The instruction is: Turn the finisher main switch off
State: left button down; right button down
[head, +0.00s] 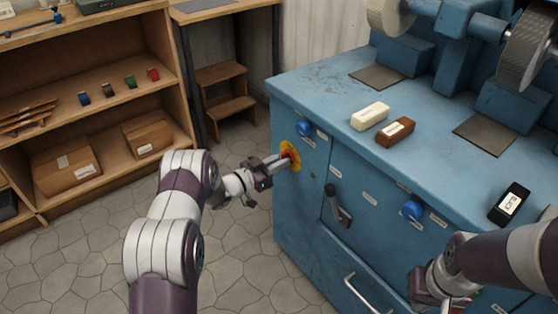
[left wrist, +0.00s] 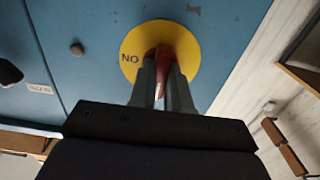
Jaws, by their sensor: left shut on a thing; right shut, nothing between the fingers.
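The finisher main switch is a red handle (head: 287,154) on a round yellow plate (head: 294,164), on the left side of the blue cabinet's front. In the left wrist view the red handle (left wrist: 164,58) stands between the two fingers, over the yellow plate (left wrist: 184,42). Lettering on the plate looks like an upside-down "ON" (left wrist: 129,58). My left gripper (head: 280,162) is shut on the handle, and its fingers hide part of it. My right gripper (head: 424,285) is low at the right, shut and empty, partly hidden by its own arm.
The blue cabinet (head: 320,95) carries a cream block (head: 370,116), a brown block (head: 395,131) and a black labelled block (head: 509,203). A wooden shelf (head: 100,65) stands left; floor between is clear.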

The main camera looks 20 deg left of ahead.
pick_arm(q)
jog(key=shift+f, duration=0.1)
dwell(0.3)
jog(key=c, duration=1.1)
grip_release()
jog(key=p+v, duration=0.3)
jog(key=v, duration=0.9)
jog(key=shift+s+a, duration=0.25)
jog(key=shift+s, duration=0.05)
